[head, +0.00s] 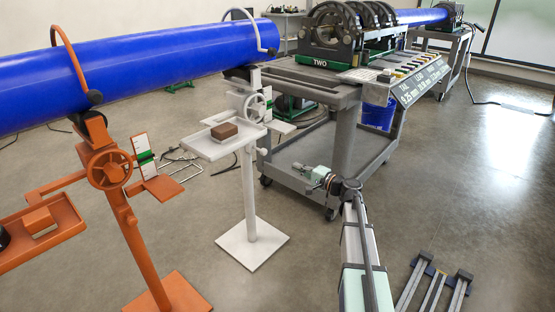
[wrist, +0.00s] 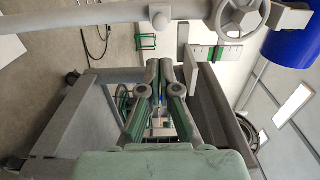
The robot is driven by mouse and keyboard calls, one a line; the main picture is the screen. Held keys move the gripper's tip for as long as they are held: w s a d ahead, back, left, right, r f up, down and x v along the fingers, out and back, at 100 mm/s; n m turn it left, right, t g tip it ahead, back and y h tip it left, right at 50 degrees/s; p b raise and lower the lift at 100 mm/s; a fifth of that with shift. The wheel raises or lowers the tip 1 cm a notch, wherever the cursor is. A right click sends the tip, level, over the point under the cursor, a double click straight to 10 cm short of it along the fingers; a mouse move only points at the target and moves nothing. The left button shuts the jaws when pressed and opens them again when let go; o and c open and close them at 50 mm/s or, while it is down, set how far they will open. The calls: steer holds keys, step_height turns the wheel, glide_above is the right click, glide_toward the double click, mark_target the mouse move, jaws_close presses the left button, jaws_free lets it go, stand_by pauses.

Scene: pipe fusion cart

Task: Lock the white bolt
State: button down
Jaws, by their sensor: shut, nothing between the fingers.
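The white pipe stand (head: 250,190) stands upright on a square base, with a handwheel (head: 257,107) and a tray. Its white hook arches over the blue pipe and ends in a dark knob (head: 272,52). A small white knob (head: 262,152) sits on the post below the tray; I cannot tell which part is the white bolt. My gripper (head: 296,165) is right of the post, apart from it, below tray height. In the wrist view, my gripper (wrist: 160,66) is shut and empty. The white post (wrist: 110,33) and handwheel (wrist: 238,17) cross the top there, beyond the fingertips.
A brown block (head: 224,131) lies on the white stand's tray. The orange stand (head: 125,210) is at left under the blue pipe (head: 130,70). The grey fusion cart (head: 345,130) is behind my gripper. Open floor lies between the white stand and my arm.

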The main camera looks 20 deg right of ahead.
mark_target(266, 153)
steer(key=b+x, duration=0.3)
steer(key=x, duration=1.1)
steer(key=x, duration=0.3)
steer(key=shift+b, duration=0.35)
steer(key=shift+s, duration=0.1)
steer(key=p+v, duration=0.2)
steer(key=v, duration=1.2)
